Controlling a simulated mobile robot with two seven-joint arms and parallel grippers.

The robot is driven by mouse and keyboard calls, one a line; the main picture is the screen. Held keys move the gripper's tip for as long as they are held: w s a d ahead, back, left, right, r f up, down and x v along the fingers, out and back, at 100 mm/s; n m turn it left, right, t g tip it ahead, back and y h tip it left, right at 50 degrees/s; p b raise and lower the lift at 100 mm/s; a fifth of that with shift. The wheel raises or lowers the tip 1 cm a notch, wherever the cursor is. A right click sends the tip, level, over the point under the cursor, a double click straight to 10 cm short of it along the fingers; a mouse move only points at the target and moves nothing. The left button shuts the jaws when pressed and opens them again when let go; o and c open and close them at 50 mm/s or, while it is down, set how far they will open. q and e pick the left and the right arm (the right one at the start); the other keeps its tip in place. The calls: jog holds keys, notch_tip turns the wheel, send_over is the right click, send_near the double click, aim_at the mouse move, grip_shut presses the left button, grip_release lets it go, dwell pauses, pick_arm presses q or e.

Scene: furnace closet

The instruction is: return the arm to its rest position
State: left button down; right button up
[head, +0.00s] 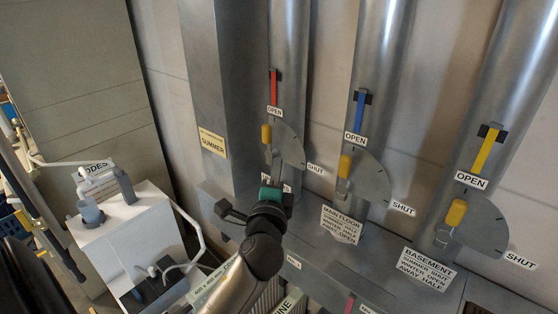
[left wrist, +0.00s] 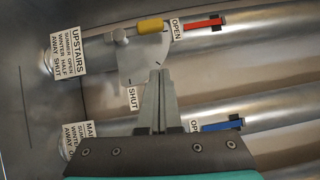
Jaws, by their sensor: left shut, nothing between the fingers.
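My left arm comes up from the bottom of the head view. Its left gripper (head: 274,173), with a teal band, points at the leftmost duct, just below the upstairs damper plate (head: 288,146). In the left wrist view the gripper's fingers (left wrist: 160,76) are together and empty. Their tips overlap the lower edge of the upstairs plate (left wrist: 140,66). The upstairs yellow handle (head: 266,133) stands near its OPEN label; it also shows in the left wrist view (left wrist: 150,26), apart from the fingers. The upstairs placard (left wrist: 67,49) is mostly hidden in the head view. My right gripper is out of view.
The main floor handle (head: 345,166) and basement handle (head: 456,212) are on ducts to the right. A SUMMER card (head: 212,142) is on the left duct. A white box (head: 122,232) with pipes stands at the left. The ducts leave little room around the gripper.

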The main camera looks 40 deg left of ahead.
pick_arm(q)
jog(key=shift+s+d, duration=0.15)
jog(key=shift+s, duration=0.3)
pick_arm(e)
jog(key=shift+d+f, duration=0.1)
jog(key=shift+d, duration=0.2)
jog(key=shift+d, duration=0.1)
